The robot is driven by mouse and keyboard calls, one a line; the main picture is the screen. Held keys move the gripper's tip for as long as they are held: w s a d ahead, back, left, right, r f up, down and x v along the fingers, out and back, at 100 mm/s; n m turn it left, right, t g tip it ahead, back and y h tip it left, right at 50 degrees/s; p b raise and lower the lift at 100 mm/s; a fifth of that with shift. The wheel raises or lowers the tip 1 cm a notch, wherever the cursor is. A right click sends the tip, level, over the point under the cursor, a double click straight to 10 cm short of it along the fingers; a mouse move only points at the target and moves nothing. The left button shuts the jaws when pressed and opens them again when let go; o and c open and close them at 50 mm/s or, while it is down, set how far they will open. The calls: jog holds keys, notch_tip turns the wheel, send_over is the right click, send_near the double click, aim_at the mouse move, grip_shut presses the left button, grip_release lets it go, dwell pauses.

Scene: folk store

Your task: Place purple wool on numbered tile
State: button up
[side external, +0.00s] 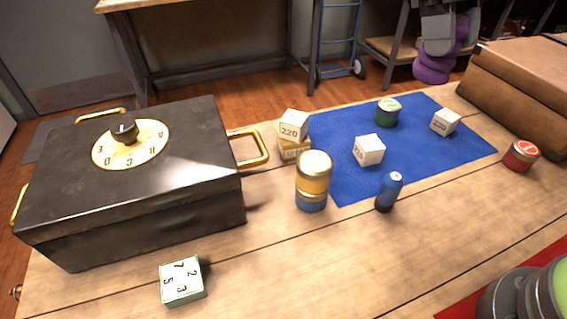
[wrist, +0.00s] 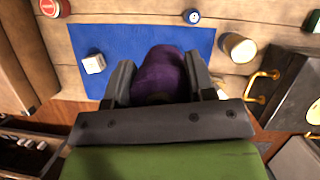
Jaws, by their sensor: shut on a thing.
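The purple wool (side external: 432,68) is held in the air at the top right of the side view, above the far side of the table. My gripper (side external: 440,40) is shut on it. In the wrist view the purple wool (wrist: 160,75) sits between the two dark fingers of my gripper (wrist: 160,82), over the edge of the blue cloth. The numbered tile (side external: 182,281), white with green edges and black digits, lies flat on the table at the front left, far from my gripper. Its top looks bare.
A black box (side external: 190,190) with brass handles and a dial stands behind the tile. The blue cloth (side external: 450,155) holds white numbered blocks (side external: 369,150) and a green tin (side external: 387,112). A yellow-and-blue jar (side external: 313,180), blue bottle (side external: 389,190) and red tin (side external: 520,156) stand around it.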

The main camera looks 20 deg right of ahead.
jog(key=w+a+f+m+y, duration=0.2)
jog(key=a+f+m, duration=0.25)
jog(key=a, duration=0.55)
jog(key=m+t+y, duration=0.3)
jog(key=m+t, duration=0.2)
jog(key=m, duration=1.2)
send_over(175, 278)
notch_tip(175, 278, down, 9)
jog(key=shift+m, duration=0.25)
jog(key=shift+a+f, duration=0.1)
jog(key=shift+f, duration=2.4)
jog(key=shift+f, duration=0.1)
jog(key=o, duration=0.9)
